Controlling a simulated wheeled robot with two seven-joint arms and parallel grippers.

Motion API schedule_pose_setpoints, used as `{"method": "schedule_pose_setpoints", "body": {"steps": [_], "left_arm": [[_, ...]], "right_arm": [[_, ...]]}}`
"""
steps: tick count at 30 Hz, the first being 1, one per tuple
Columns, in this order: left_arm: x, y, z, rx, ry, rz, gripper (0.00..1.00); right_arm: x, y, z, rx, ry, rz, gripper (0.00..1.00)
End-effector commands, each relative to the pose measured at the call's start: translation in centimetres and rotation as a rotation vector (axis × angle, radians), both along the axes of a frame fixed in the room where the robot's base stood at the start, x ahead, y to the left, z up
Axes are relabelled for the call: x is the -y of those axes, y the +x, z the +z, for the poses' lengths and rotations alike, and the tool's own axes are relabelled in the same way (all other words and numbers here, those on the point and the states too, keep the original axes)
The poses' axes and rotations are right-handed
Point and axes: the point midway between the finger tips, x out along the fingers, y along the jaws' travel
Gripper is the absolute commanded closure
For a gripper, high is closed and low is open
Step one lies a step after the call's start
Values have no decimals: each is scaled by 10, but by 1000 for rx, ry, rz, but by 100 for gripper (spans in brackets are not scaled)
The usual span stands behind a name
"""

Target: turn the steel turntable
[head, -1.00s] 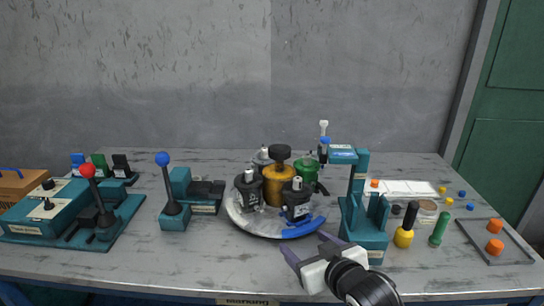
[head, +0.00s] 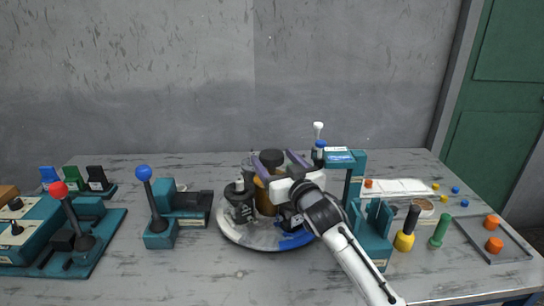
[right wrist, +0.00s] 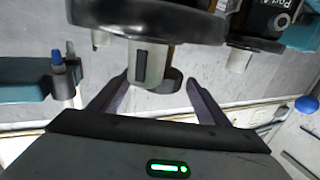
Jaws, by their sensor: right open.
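The steel turntable (head: 236,232) is a round silvery plate in the middle of the table, with a blue segment (head: 296,241) at its front right rim. It carries dark cylinders (head: 238,205) and a brass-coloured centre body (head: 265,200) topped by a black knob (head: 272,158). My right gripper (head: 281,160) is open over the turntable, its fingers near the knob. In the right wrist view its fingers (right wrist: 157,98) stand apart around a grey slotted post (right wrist: 147,66) under a dark round part (right wrist: 150,18); contact is unclear. My arm hides the turntable's right part. My left gripper is out of view.
A teal stand (head: 368,235) is close right of the turntable, beside my right arm. A blue-knobbed lever unit (head: 160,215) stands left, and a red-knobbed lever panel (head: 70,235) farther left.

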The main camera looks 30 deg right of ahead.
Motion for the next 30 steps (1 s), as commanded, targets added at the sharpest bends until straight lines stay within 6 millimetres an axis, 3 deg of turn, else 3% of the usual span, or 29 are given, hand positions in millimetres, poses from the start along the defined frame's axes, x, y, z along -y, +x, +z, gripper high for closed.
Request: {"method": "schedule_pose_setpoints", "body": {"steps": [6, 15, 25, 30], "left_arm": [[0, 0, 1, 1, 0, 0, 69], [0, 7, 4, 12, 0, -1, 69], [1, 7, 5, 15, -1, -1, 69], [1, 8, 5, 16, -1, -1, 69]], "right_arm": [[3, 17, 0, 0, 0, 1, 30], [3, 18, 0, -1, 1, 1, 32], [3, 18, -1, -1, 1, 1, 88], [-5, 27, -1, 0, 3, 26, 90]]}}
